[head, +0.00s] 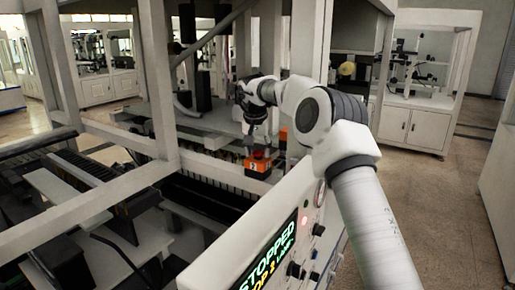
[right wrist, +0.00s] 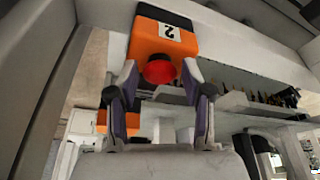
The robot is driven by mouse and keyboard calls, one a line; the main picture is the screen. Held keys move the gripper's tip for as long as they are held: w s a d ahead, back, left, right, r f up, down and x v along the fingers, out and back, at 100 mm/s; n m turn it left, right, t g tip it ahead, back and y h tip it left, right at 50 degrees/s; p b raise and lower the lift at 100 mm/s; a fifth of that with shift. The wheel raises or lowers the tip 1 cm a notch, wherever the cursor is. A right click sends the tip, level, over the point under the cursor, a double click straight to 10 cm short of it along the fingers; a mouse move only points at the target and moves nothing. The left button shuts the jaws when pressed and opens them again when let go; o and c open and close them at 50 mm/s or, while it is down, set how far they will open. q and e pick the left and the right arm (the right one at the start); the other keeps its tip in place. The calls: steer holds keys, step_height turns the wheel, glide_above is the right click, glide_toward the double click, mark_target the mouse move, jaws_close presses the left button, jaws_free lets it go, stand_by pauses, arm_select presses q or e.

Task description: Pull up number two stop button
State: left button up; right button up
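The number two stop button is an orange box (head: 257,165) with a white label reading 2, on a pale beam in the head view. In the right wrist view the box (right wrist: 160,38) shows its label and a round red button (right wrist: 160,69). My right gripper (head: 258,140) is over the box. In the right wrist view its two fingers (right wrist: 160,72) are apart, one on each side of the red button, with visible gaps. I cannot tell how deep the fingers reach around the button. My left gripper is not in view.
A control panel (head: 262,222) with knobs and a display reading STOPPED stands in front, under my right arm. A second orange box (head: 283,135) is behind. White gantry posts (head: 155,75) and rails are at left. Open floor (head: 425,195) lies at right.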

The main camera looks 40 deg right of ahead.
steer(key=c, duration=0.6)
steer(key=shift+o, duration=0.2)
steer(key=shift+r, duration=0.35)
steer(key=o, duration=1)
steer(key=shift+c, duration=0.2)
steer(key=shift+o, duration=1)
steer(key=shift+w+d+f, duration=0.1)
steer(key=shift+d, duration=0.05)
steer(key=shift+w+d+f, duration=0.15)
steer(key=shift+f, duration=0.05)
steer(key=v, duration=1.2)
steer(key=shift+w+f, duration=0.1)
